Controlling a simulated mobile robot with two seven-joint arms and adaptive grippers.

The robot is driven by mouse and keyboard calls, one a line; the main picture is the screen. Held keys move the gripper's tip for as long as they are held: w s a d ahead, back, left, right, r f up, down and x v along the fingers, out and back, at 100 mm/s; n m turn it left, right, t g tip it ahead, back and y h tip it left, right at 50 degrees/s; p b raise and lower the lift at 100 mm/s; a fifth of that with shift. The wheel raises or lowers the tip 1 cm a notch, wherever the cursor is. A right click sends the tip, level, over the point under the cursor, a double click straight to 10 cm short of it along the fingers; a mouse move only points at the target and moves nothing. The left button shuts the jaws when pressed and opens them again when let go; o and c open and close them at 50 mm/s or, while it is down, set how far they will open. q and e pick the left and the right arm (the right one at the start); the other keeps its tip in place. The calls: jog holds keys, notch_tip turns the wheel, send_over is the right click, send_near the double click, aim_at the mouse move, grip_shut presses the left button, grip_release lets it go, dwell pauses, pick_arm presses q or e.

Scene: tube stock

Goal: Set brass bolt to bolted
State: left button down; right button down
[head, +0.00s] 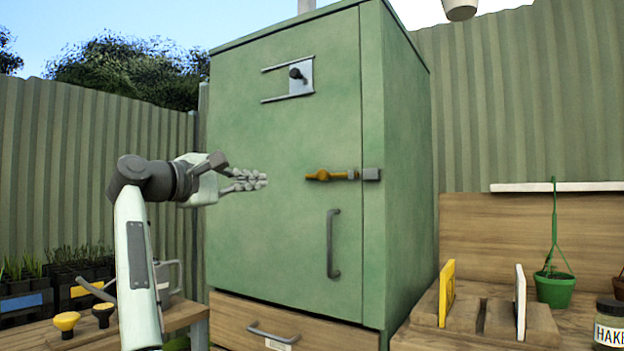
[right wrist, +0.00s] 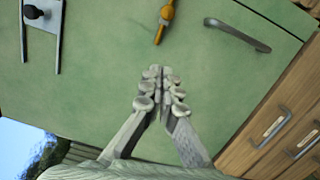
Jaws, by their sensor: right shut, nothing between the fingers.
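The brass bolt (head: 325,175) lies level on the green cabinet door (head: 285,225), near the door's right edge. A grey keeper (head: 371,174) sits on the frame just right of the door gap. I cannot tell whether the bolt's end reaches into it. In the right wrist view the bolt (right wrist: 163,26) shows at the top, partly cut off. My right gripper (head: 264,180) is shut and empty, left of the bolt and apart from it, in front of the door. Its fingertips (right wrist: 156,72) meet in the right wrist view. My left gripper is not in view.
A dark door handle (head: 333,244) is below the bolt. A grey slide plate with a black knob (head: 295,73) is above. A drawer (head: 285,325) lies under the door. A bench with a green pot (head: 553,288) and jar (head: 610,325) stands right; seedling trays (head: 25,300) stand left.

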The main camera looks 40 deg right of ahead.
aim_at(327, 175)
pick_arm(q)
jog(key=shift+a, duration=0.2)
